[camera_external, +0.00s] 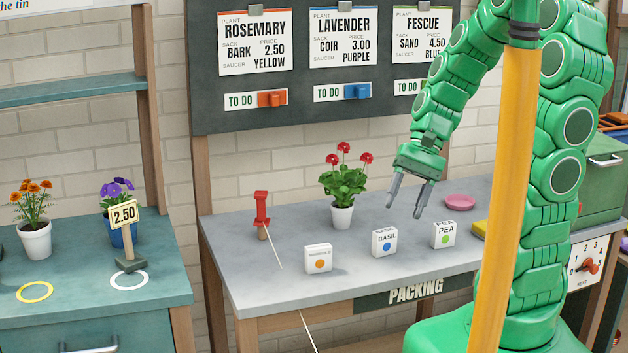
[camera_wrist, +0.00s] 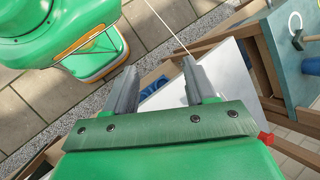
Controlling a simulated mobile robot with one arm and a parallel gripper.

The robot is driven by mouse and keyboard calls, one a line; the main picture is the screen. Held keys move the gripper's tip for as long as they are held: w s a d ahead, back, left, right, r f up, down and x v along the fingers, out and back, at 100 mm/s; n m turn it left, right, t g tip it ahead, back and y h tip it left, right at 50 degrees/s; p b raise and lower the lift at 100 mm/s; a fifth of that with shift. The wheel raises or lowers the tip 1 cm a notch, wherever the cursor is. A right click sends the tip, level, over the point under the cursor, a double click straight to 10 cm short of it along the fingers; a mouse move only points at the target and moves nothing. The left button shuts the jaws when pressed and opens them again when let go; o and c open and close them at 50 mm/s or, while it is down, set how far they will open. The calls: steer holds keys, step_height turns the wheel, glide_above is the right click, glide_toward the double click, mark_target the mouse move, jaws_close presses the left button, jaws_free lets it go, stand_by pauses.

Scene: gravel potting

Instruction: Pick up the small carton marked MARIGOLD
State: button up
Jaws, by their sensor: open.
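The small white carton with an orange dot (camera_external: 318,258) stands on the packing table (camera_external: 260,288), near its front left edge. Its small lettering looks like MARIGOLD but is hard to read. To its right stand a BASIL carton with a blue dot (camera_external: 384,242) and a PEA carton with a green dot (camera_external: 444,235). My gripper (camera_external: 403,208) is open and empty, above the table, to the right of and higher than the orange-dot carton. In the wrist view my gripper (camera_wrist: 160,68) shows two spread fingers with no carton between them.
A potted red flower (camera_external: 343,190) stands behind the cartons. A pink saucer (camera_external: 460,202) lies at the back right. The table's front left is clear.

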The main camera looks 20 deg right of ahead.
steer(key=w+a+f+m+y, duration=0.4)
steer(key=w+f+m+y, duration=0.15)
steer(key=w, duration=0.35)
steer(key=m+t+y, duration=0.2)
steer(key=m+t, duration=0.2)
steer(key=m, duration=0.5)
glide_toward(306, 256)
steer(key=shift+r+x, duration=0.2)
steer(key=shift+x, duration=1.3)
steer(key=shift+f+x, duration=0.25)
steer(key=shift+x, duration=2.6)
jaws_close()
steer(key=shift+r, duration=4.95)
